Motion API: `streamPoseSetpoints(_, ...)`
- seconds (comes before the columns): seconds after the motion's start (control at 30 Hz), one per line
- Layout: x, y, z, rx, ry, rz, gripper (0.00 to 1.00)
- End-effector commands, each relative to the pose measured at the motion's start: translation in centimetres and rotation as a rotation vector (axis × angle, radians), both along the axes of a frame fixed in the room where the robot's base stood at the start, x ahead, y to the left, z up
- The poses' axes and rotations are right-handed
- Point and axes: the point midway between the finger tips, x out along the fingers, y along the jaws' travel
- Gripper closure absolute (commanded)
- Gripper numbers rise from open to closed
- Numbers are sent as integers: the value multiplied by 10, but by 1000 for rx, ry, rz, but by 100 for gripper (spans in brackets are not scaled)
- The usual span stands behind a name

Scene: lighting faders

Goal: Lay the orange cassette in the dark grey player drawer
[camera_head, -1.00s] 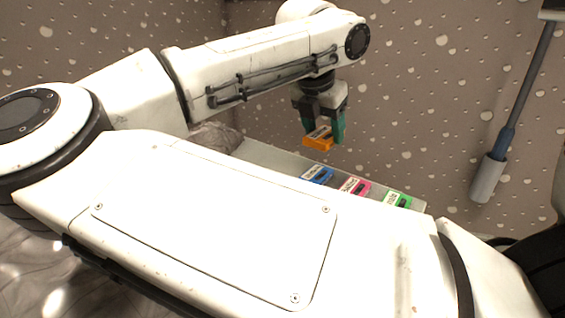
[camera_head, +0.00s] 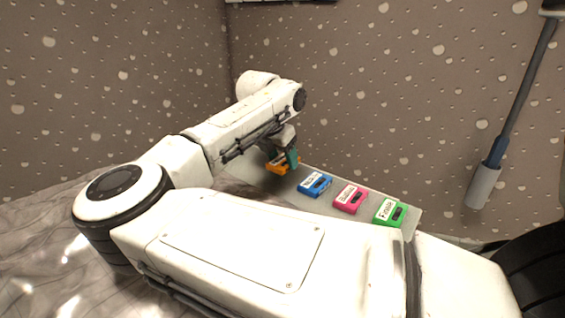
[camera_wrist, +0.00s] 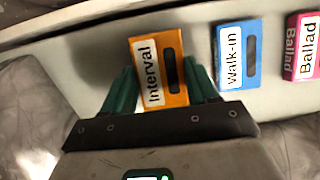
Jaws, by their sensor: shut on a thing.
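The orange cassette (camera_wrist: 172,48), labelled "Interval", is held between the two green fingers of my gripper (camera_wrist: 160,90) in the wrist view. In the head view my gripper (camera_head: 283,160) is shut on the orange cassette (camera_head: 276,168), at the far left end of a pale shelf. I cannot tell whether the cassette touches the shelf or hangs just above it. The dark grey player drawer is not visible in either view.
A blue cassette (camera_head: 314,184), a pink cassette (camera_head: 350,198) and a green cassette (camera_head: 389,212) lie in a row on the pale shelf (camera_head: 408,231). A speckled wall stands behind. A grey pole (camera_head: 519,95) hangs at the right.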

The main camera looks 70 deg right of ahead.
Motion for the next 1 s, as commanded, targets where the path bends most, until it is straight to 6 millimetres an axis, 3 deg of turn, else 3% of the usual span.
streamPoseSetpoints(0.13, -1, 1, -21, 0, 2, -1, 72)
streamPoseSetpoints(0.6, -1, 1, -27, 0, 1, -1, 72)
streamPoseSetpoints(0.63, -2, 1, -26, 0, 1, -1, 39)
streamPoseSetpoints(0.87, -2, 1, -26, 0, 1, -2, 17)
streamPoseSetpoints(1.0, -2, 1, -26, 0, 1, -2, 16)
